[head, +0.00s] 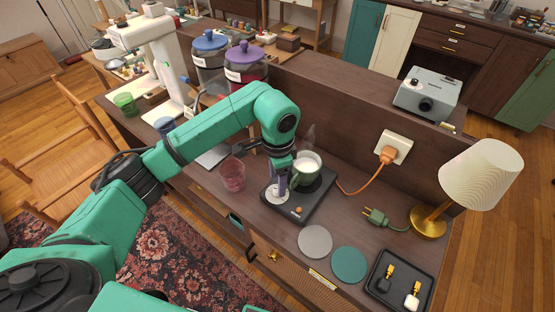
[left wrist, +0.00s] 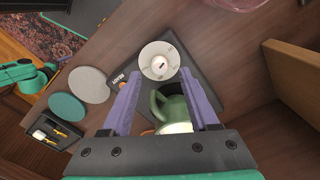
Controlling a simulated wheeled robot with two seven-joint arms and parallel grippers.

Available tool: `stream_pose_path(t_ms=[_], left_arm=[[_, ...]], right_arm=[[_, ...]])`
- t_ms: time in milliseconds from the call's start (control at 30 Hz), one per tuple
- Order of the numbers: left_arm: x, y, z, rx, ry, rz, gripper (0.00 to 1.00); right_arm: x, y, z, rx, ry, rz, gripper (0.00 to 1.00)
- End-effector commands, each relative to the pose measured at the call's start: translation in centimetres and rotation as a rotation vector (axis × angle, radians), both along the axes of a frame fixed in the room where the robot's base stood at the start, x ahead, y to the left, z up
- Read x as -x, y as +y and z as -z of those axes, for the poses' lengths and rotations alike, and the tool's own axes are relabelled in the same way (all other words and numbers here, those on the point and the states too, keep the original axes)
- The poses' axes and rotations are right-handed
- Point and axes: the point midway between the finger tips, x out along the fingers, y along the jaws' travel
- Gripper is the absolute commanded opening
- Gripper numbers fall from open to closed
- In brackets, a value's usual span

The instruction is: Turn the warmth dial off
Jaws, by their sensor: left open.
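The warmth dial (head: 276,193) is a white round disc on the black warmer plate (head: 316,204). My left gripper (head: 281,180) is open and points down over the dial. In the left wrist view its purple fingers (left wrist: 160,78) are either side of the dial's near edge; contact cannot be told.
A pink glass (head: 232,175) stands left of the plate. A grey coaster (head: 315,241), a green coaster (head: 349,264) and a black tray (head: 375,285) lie to the right. An orange cord runs to the wall socket (head: 394,147). A green plug (head: 376,216) lies near the lamp (head: 429,220).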

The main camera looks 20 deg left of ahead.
Motion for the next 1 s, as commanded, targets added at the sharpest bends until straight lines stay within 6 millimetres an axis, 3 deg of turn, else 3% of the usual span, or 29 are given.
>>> stream_pose_path(t_ms=[200,400,533,1000], left_arm=[[-0.1,0.0,-5.9,0.001,-0.008,0.001,0.61],[-0.1,0.1,-10.8,0.000,-0.006,0.000,0.61],[0.0,0.1,-11.7,0.000,-0.003,0.000,0.61],[0.0,0.1,-11.6,0.001,-0.002,0.000,0.61]], right_arm=[[0.0,0.1,1.6,-0.001,0.000,0.000,0.72],[0.0,0.1,0.8,-0.001,0.000,0.000,0.72],[0.0,0.1,0.8,-0.001,0.000,0.000,0.72],[0.0,0.1,0.8,-0.001,0.000,0.000,0.72]])
